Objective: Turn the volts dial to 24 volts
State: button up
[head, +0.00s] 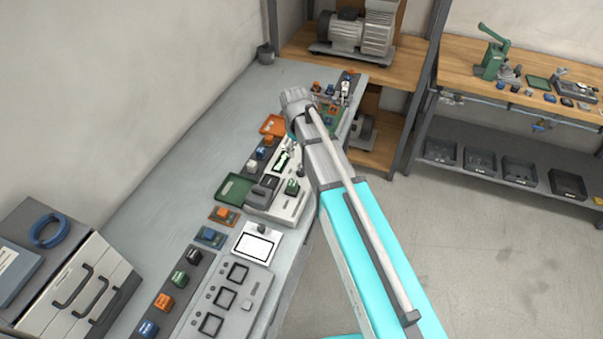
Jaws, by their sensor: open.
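I cannot make out a dial marked volts, and no volt markings are readable. A light grey control panel (226,307) with several dark square frames lies at the front of the long bench. It has a small pale round part (247,304) that may be a knob. Farther back, a pale instrument (283,205) with a dark block and a green part sits on the bench, partly hidden by my arm. My arm reaches up over the bench's right edge. My gripper's fingers cannot be made out and seem hidden behind the arm.
A green tray (235,188) and an orange tray (272,125) lie on the bench. A drawer unit (85,290) stands at front left. A grey pump (357,33) sits on a wooden shelf at the back. The floor (480,260) at right is clear.

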aim_at(301, 171)
jog(key=shift+w+d+f+b, duration=0.1)
jog(key=shift+d+f+b, duration=0.05)
jog(key=shift+f+b, duration=2.6)
jog(key=shift+w+d+f+b, duration=0.1)
jog(key=shift+f+b, duration=2.4)
jog(key=shift+f, duration=0.3)
jog(key=c, duration=1)
jog(key=shift+d, duration=0.1)
grip_shut()
